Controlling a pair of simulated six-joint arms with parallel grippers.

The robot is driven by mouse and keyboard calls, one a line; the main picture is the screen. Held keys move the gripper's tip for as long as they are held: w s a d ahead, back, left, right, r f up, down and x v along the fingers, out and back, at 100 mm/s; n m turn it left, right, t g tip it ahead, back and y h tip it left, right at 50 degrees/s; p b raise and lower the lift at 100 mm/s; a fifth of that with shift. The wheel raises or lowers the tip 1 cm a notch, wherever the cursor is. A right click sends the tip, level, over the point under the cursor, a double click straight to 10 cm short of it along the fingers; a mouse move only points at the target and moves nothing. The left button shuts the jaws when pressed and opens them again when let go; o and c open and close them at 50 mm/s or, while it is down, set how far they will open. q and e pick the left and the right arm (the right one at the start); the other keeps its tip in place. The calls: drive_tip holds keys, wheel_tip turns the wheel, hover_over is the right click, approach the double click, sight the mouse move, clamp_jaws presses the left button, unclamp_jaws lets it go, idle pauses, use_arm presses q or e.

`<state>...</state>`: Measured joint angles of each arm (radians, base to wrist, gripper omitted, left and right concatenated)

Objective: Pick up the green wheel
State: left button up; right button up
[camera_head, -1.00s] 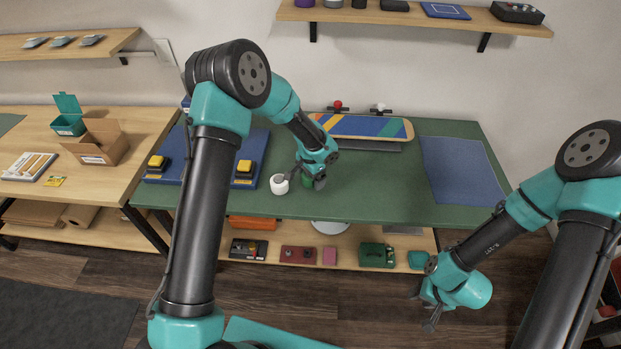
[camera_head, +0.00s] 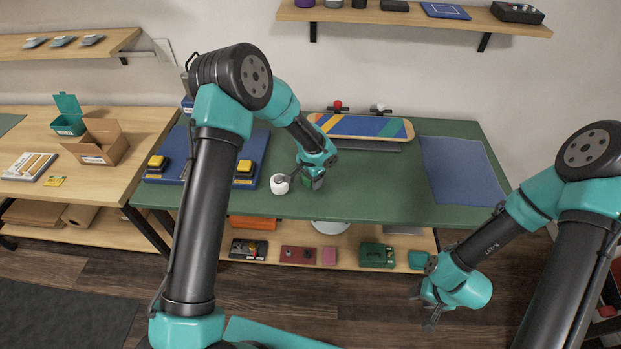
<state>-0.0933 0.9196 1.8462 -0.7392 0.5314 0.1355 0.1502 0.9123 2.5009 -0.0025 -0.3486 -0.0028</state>
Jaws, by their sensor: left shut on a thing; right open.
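The green wheel (camera_head: 308,182) is a small dark green piece at the front of the green-topped table, mostly hidden by my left gripper. My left gripper (camera_head: 306,180) is shut on it from above, at or just above the tabletop; I cannot tell whether the wheel is clear of the surface. A white wheel (camera_head: 280,184) stands on the table just left of the gripper, very close to a finger. My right gripper (camera_head: 424,308) is open and empty, low in front of the table at the right.
A striped skateboard deck (camera_head: 362,127) is at the back of the table (camera_head: 400,201). A blue mat (camera_head: 462,168) lies at the right. Yellow-topped blocks (camera_head: 245,168) stand on a blue base at the left. The tabletop right of the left gripper is clear.

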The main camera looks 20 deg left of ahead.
use_arm(q)
drive_tip(key=c, duration=0.4)
drive_tip(key=shift+r, duration=0.5)
wheel_tip(320, 180, up, 3)
drive_tip(key=shift+f, duration=0.1)
drive_tip(key=s+d, duration=0.1)
drive_tip(key=s, duration=0.4)
drive_tip(key=s+d, duration=0.2)
drive_tip(key=s, duration=0.3)
drive_tip(key=s+d+r, duration=0.1)
drive_tip(key=s, duration=0.4)
drive_tip(key=shift+s+d+r, duration=0.1)
drive_tip(key=shift+s+d, duration=0.1)
drive_tip(key=shift+d, duration=0.05)
